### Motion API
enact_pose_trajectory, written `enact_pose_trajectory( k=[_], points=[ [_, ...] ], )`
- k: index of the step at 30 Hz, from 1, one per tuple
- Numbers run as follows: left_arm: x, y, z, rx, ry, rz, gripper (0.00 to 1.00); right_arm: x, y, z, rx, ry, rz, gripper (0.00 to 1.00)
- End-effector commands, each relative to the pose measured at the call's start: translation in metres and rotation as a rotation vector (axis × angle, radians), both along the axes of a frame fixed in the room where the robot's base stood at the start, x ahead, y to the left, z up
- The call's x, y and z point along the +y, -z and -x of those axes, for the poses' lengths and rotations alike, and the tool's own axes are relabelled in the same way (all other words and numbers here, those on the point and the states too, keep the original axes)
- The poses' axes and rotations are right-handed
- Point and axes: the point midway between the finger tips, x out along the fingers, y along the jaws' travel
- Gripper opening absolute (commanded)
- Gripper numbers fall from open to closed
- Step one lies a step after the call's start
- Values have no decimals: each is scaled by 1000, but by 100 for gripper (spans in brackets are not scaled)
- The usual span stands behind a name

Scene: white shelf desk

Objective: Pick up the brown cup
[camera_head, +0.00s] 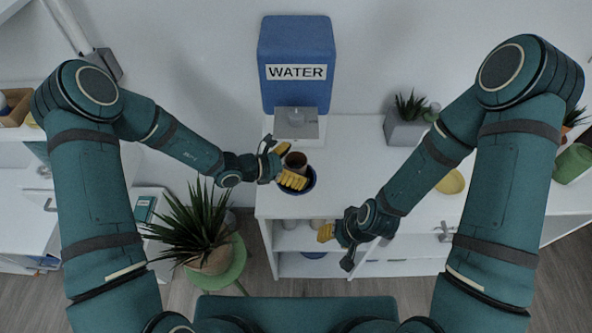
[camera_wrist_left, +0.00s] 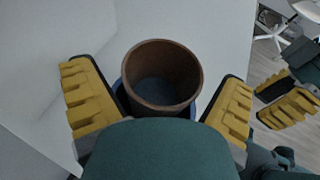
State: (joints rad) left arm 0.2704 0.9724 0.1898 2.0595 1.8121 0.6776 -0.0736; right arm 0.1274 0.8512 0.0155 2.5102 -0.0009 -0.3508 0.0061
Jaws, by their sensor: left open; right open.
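The brown cup (camera_head: 295,161) stands upright in or on a dark blue dish (camera_head: 311,180) on the white shelf desk, below the water dispenser. In the left wrist view the brown cup (camera_wrist_left: 162,76) is seen from above, its inside looking empty, with part of the blue dish (camera_wrist_left: 121,92) behind it. My left gripper (camera_head: 287,164) is open, its yellow fingers on either side of the cup; in the wrist view a gap shows beside each finger. My right gripper (camera_head: 336,240) is open and empty in front of the desk's front edge; its fingers partly overlap in the view.
A blue water dispenser (camera_head: 297,62) stands behind the cup, with a grey-white base (camera_head: 296,122). A grey planter (camera_head: 405,128) and a yellow bowl (camera_head: 451,182) are to the right. A spiky plant (camera_head: 195,228) on a green stool (camera_head: 232,268) stands at the left.

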Motion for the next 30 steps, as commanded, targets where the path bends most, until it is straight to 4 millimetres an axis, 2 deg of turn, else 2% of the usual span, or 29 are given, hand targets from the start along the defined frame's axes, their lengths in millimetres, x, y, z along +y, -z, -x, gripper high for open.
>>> enact_pose_trajectory(
  k=[4, 5, 9, 11, 12, 22, 26, 30],
  points=[
    [0, 0, 0, 0, 0, 0, 98, 0, 0, 0, 0, 0, 0, 47],
    [0, 0, 0, 0, 0, 0, 91, 0, 0, 0, 0, 0, 0, 47],
    [0, 0, 0, 0, 0, 0, 42, 0, 0, 0, 0, 0, 0, 47],
    [0, 0, 0, 0, 0, 0, 21, 0, 0, 0, 0, 0, 0, 47],
    [0, 0, 0, 0, 0, 0, 17, 0, 0, 0, 0, 0, 0, 47],
    [0, -2, 0, -1, 0, 1, 16, 0, -1, 0, 0, 0, 0, 47],
    [0, -8, 0, -2, 1, 0, 16, 0, -3, -1, -2, 2, 0, 47],
    [15, -7, 5, 1, -3, -2, 16, 0, -4, -1, -2, 2, 0, 47]
  ],
)
